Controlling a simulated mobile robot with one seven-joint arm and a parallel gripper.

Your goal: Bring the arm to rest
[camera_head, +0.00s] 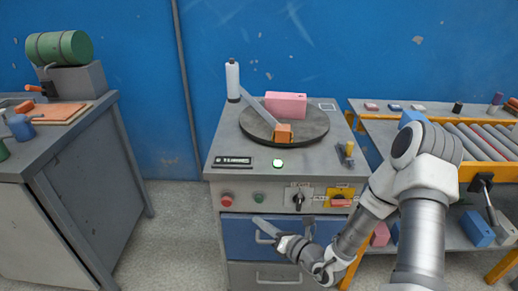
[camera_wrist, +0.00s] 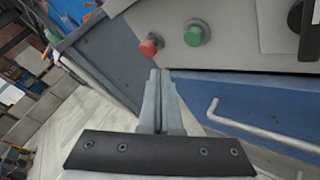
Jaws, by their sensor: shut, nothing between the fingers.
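My gripper (camera_head: 262,224) is shut and empty in the head view, in front of the grey machine cabinet. It is at the height of the blue drawer (camera_head: 325,231), near the left part of its handle. In the wrist view the closed fingers (camera_wrist: 159,100) point toward the cabinet front, just below the red button (camera_wrist: 150,45) and green button (camera_wrist: 194,35). The drawer handle (camera_wrist: 262,130) is to the right of the fingers. I cannot tell whether the fingers touch the cabinet. My arm reaches in from the lower right.
A round plate (camera_head: 310,132) on the cabinet top carries a pink block (camera_head: 287,105) and an orange block (camera_head: 283,132). A roller table (camera_head: 470,140) stands at the right. A workbench (camera_head: 90,165) stands at the left, with open floor (camera_head: 180,225) between it and the cabinet.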

